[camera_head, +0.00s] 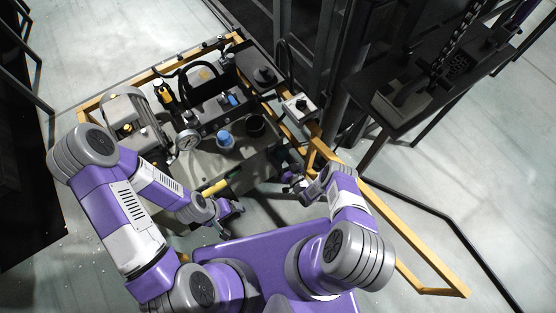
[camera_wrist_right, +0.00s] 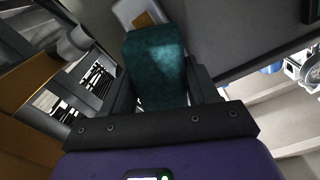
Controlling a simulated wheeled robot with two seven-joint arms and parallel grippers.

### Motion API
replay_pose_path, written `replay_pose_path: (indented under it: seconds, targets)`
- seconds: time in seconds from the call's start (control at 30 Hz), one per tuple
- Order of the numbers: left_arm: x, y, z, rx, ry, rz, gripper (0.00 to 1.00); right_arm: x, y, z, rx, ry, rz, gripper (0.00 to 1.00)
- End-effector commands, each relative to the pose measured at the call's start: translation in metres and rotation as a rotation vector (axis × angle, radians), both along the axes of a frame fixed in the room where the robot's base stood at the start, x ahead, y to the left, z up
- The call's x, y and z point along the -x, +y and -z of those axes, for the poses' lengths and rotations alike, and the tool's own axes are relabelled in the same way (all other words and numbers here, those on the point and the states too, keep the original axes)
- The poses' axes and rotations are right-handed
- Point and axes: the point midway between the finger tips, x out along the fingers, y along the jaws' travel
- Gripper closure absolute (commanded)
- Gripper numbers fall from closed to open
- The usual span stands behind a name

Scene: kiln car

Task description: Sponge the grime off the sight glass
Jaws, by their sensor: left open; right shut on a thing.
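My right gripper (camera_head: 290,182) is shut on a dark green sponge. In the right wrist view the sponge (camera_wrist_right: 157,66) stands between the two dark fingers of the right gripper (camera_wrist_right: 160,85). Just beyond its tip is a pale, rounded part with a yellowish patch (camera_wrist_right: 140,14); I cannot tell whether this is the sight glass or whether the sponge touches it. In the head view the sponge is too small and dark to make out clearly. My left gripper (camera_head: 233,208) is open and empty near the front of the kiln car. I cannot surely pick out the sight glass in the head view.
A round gauge (camera_head: 188,139), a blue-topped cup (camera_head: 225,139) and a black cup (camera_head: 256,124) are on the car. A yellow-handled thing (camera_head: 215,187) lies near my left gripper. An orange frame rail (camera_head: 400,219) runs along the right. Open floor lies beyond.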

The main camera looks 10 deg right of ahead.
Motion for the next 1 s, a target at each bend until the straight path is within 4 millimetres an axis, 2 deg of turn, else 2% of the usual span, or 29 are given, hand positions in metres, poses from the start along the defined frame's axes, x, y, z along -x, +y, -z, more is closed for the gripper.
replay_pose_path:
  seconds: [0.3, 0.83, 1.0]
  targets:
    - [0.000, 0.000, 0.000, 0.000, 0.000, 0.000, 0.15, -0.008, -0.023, 0.000, 0.001, 0.000, 0.000, 0.65]
    - [0.000, 0.000, 0.000, 0.000, 0.000, 0.000, 0.15, -0.008, -0.022, 0.000, 0.000, 0.000, -0.001, 0.65]
    - [0.000, 0.000, -0.001, 0.000, 0.000, 0.000, 0.15, -0.006, -0.013, 0.000, -0.001, 0.000, -0.001, 0.65]
